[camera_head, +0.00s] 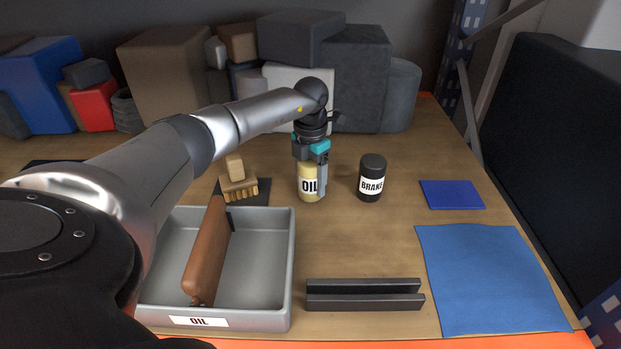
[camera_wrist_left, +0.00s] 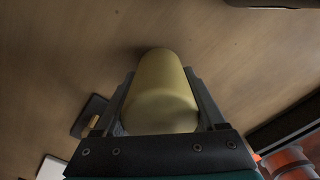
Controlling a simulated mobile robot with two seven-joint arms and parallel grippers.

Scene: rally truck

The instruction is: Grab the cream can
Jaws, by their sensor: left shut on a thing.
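The cream can (camera_head: 308,184), labelled OIL, stands upright on the wooden table near the middle of the head view. My left gripper (camera_head: 312,168) comes down on it from above and is shut on it, with a finger along its right side. In the left wrist view the can (camera_wrist_left: 161,90) sits between the two fingers of the left gripper (camera_wrist_left: 163,108). I cannot tell whether its base touches the table. My right gripper is not in view.
A black BRAKE can (camera_head: 372,178) stands close to the right. A brush (camera_head: 238,184) lies to the left on a dark pad. Boxes crowd the back.

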